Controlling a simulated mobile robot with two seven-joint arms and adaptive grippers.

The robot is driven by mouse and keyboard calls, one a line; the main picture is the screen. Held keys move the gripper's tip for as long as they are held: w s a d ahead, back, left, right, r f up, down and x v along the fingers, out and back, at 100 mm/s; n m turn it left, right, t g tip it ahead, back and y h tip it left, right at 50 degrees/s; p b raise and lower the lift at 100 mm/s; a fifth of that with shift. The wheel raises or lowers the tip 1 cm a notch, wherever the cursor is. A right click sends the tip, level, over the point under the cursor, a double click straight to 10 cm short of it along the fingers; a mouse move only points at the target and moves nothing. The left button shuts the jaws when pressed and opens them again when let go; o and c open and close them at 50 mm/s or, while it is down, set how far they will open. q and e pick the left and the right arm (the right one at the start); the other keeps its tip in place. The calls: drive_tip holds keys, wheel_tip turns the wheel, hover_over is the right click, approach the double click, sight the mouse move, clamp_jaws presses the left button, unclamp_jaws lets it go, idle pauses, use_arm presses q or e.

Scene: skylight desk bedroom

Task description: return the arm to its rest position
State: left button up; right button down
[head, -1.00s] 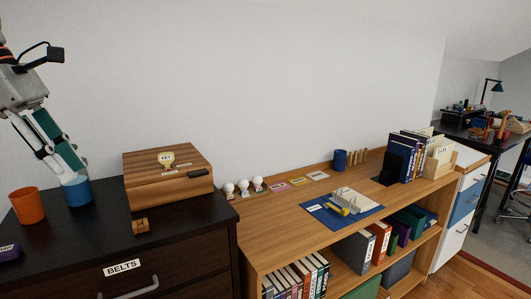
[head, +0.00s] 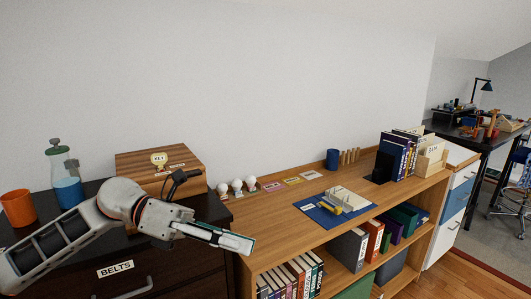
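My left arm comes in from the lower left, low across the front of the dark dresser (head: 90,205). My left gripper (head: 246,243) points right, just past the dresser's right front corner, near the wooden shelf. It is seen side-on with its fingers overlapping, so its opening is unclear; no held object shows. A greenish bottle-like object with a grey top (head: 62,160) stands at the back left of the dresser, apart from the gripper. Its lower part is in or behind a blue cup (head: 68,191). My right gripper is out of view.
An orange cup (head: 18,208) stands left of the blue cup. A wooden key box (head: 140,160) is behind my arm. The wooden shelf (head: 275,223) holds white bulbs (head: 237,186), a blue mat (head: 352,217) and books (head: 392,155). The wall is close behind.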

use_arm(q)
drive_tip(key=w+d+f+n+t+h, duration=0.1)
drive_tip(key=w+f+n+t+h, duration=0.15)
drive_tip(key=n+t, duration=0.5)
drive_tip(key=w+d+f+n+t+h, duration=0.1)
drive_tip(key=w+f+n+t+h, duration=0.25)
drive_tip(key=n, duration=0.65)
drive_tip(key=a+f+n+t+y, duration=0.4)
drive_tip(key=f+n+t+y, duration=0.1)
drive_tip(key=f+n, duration=0.3)
drive_tip(key=a+f+n+t+y, duration=0.4)
drive_tip(key=f+n+y, duration=0.1)
drive_tip(key=f+n, duration=0.3)
drive_tip(key=s+a+f+n+g+y, duration=0.2)
drive_tip(key=s+a+f+n+y, duration=0.1)
drive_tip(key=s+f, duration=0.4)
drive_tip(key=s+a+f+n+g+y, duration=0.2)
drive_tip(key=s+f, duration=0.4)
drive_tip(key=f, duration=0.5)
drive_tip(key=s+a+f+n+g+y, duration=0.2)
drive_tip(key=s+a+f+n+y, duration=0.2)
drive_tip(key=f, duration=0.5)
drive_tip(key=s+a+n, duration=0.2)
drive_tip(key=s, duration=0.1)
drive_tip(key=shift+s+f, duration=0.3)
drive_tip(key=shift+s, duration=0.05)
